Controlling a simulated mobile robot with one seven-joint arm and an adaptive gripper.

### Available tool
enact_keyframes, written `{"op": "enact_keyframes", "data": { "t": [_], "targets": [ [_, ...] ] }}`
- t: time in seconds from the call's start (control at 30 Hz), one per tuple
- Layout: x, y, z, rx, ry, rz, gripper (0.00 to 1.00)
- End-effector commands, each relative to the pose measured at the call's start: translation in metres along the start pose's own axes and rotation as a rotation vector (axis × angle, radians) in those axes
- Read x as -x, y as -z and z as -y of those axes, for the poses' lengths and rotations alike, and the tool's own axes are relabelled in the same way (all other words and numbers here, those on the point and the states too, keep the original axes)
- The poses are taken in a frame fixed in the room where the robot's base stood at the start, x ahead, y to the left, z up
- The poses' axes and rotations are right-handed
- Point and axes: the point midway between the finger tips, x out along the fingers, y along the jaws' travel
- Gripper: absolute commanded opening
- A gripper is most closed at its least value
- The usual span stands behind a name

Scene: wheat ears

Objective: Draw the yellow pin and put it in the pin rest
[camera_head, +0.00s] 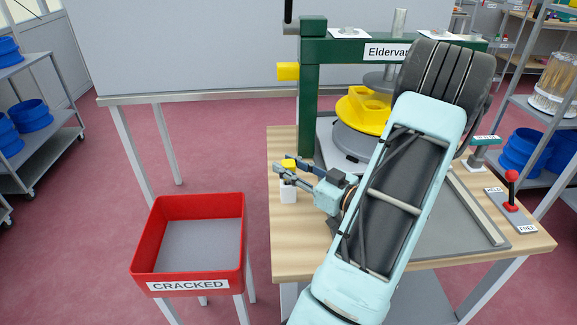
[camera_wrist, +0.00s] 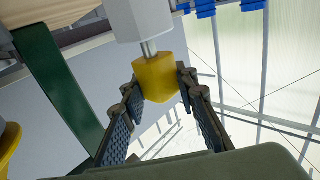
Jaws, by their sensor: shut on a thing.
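The yellow pin (camera_head: 289,163) has a yellow head that shows in the wrist view (camera_wrist: 156,78) between the two fingertips of my gripper (camera_head: 282,171). My gripper is shut on that head. A short length of bare metal shaft shows between the head and a pale block, which looks like the pin rest (camera_wrist: 141,18). The shaft lines up with the block and appears to enter it; how deep is hidden. In the head view the pin rest (camera_head: 288,194) stands at the table's left edge, just below my gripper.
A green press (camera_head: 309,100) with a yellow part (camera_head: 362,110) stands behind my arm. A yellow block (camera_head: 288,71) sticks out at its left. A red "CRACKED" bin (camera_head: 197,278) stands left of the table (camera_head: 285,240). A red-knobbed lever (camera_head: 511,190) is at the right.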

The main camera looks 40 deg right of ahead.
Motion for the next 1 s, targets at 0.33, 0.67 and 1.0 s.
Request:
{"op": "enact_keyframes", "data": {
  "t": [0.33, 0.67, 1.0],
  "targets": [
    [0.0, 0.016, 0.0, 0.001, 0.0, -0.001, 0.0],
    [0.0, 0.029, 0.0, 0.0, 0.0, -0.001, 0.0],
    [0.0, 0.042, 0.0, 0.0, 0.0, -0.001, 0.0]
  ]
}}
